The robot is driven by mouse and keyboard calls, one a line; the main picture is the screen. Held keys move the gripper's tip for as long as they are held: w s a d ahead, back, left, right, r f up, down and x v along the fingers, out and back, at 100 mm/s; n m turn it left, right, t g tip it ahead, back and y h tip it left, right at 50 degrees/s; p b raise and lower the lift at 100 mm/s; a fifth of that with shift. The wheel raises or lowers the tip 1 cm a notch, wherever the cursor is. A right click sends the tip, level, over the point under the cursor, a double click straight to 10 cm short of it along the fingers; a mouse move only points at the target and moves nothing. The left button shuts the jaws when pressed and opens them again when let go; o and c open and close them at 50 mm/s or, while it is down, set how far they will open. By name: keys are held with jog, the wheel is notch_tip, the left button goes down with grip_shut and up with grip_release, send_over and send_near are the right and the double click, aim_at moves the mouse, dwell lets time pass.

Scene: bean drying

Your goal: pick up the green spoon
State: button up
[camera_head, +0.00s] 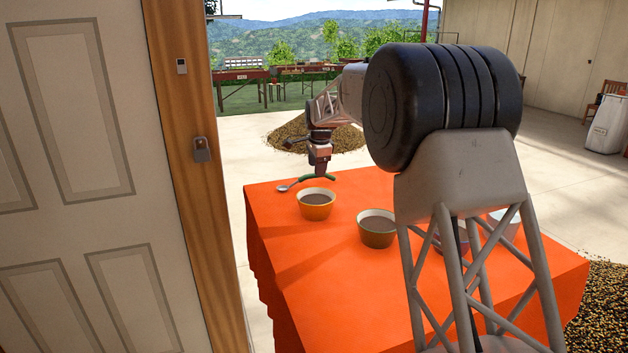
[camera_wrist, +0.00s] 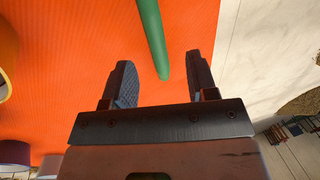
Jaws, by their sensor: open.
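The green spoon has a green handle (camera_head: 318,178) and a metal bowl (camera_head: 286,187), and it lies near the far left edge of the orange-covered table. In the wrist view its green handle (camera_wrist: 153,38) runs down from the top edge, its end close to the right finger. My gripper (camera_head: 319,172) is above the handle in the head view. In the wrist view my gripper (camera_wrist: 160,78) is open, with the handle's end between the two fingertips and nothing held. The metal bowl is out of the wrist view.
On the orange table (camera_head: 300,250), an orange bowl (camera_head: 316,212) stands just in front of the spoon. A dark green bowl (camera_head: 377,238) stands further right, and more bowls are partly hidden behind my arm. A door (camera_head: 70,170) stands close on the left. The table's front left is clear.

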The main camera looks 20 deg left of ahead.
jog(key=shift+w+a+f, duration=0.15)
jog(key=shift+f, duration=0.95)
jog(key=shift+w+a+f, duration=0.1)
jog(key=shift+f, duration=0.95)
jog(key=shift+c, duration=0.2)
grip_shut()
